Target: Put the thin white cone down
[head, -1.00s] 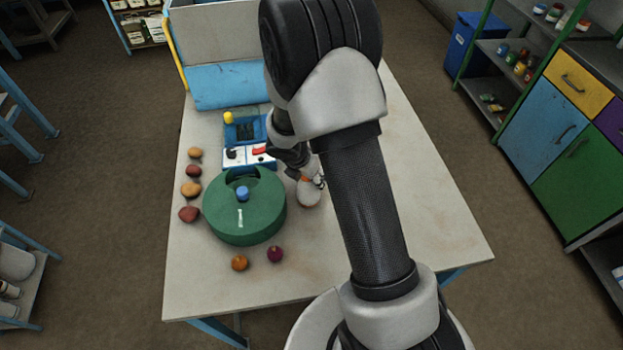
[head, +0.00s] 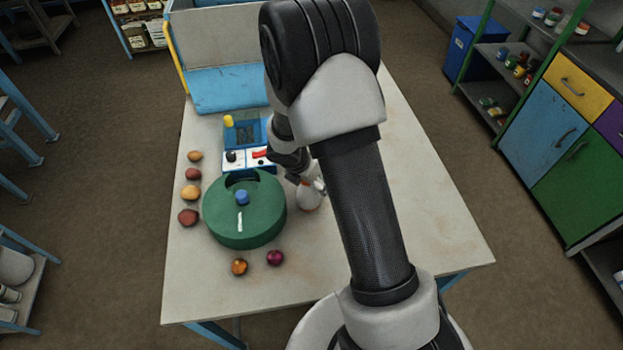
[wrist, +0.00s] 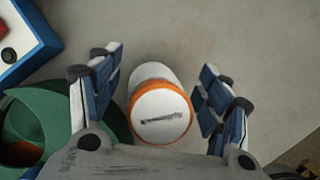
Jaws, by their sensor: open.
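The white cone (wrist: 152,72) shows in the wrist view between my fingers, with an orange band and a pale round end marked by a dark streak. It also shows in the head view (head: 308,197) on the table, just right of the green drum, with its upper part behind my gripper. My gripper (wrist: 160,85) is open, one blue-padded finger on each side of the cone, with a gap on both sides. In the head view my gripper (head: 306,180) is partly hidden by my arm.
The green round drum (head: 245,222) with a blue knob stands close to the left. Behind it is a blue and white control box (head: 247,157). Several small round fruits or stones (head: 190,192) line the left side. The table (head: 430,215) is clear on the right.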

